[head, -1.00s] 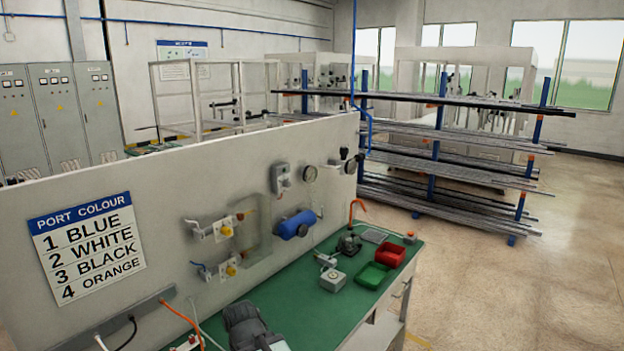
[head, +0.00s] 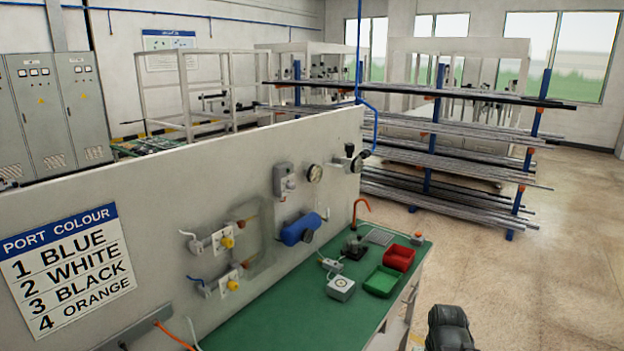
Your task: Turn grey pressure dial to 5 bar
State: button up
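A small light-grey box with a round dial face on top (head: 341,288) sits on the green bench top (head: 262,318), near its front edge. A grey regulator (head: 284,180) is fixed to the upright panel, with a round pressure gauge (head: 314,173) beside it. A blue cylinder (head: 300,230) with a dark round end knob is mounted below them. I cannot tell which of these is the grey pressure dial, and no scale is readable. A dark part of my arm shows at the bottom right, beyond the bench edge. My gripper's fingers are not in view.
Red (head: 399,257) and green (head: 382,281) bins stand on the bench's right end. Two yellow-handled valves (head: 227,242) stick out of the panel. A port colour sign (head: 66,268) hangs at left. A pipe rack (head: 430,155) stands behind; floor is open at right.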

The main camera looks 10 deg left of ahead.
aim_at(290, 185)
jog(key=z, duration=0.1)
jog(key=k, duration=0.7)
jog(key=u, duration=0.85)
jog(key=i, duration=1)
jog(key=z, duration=0.05)
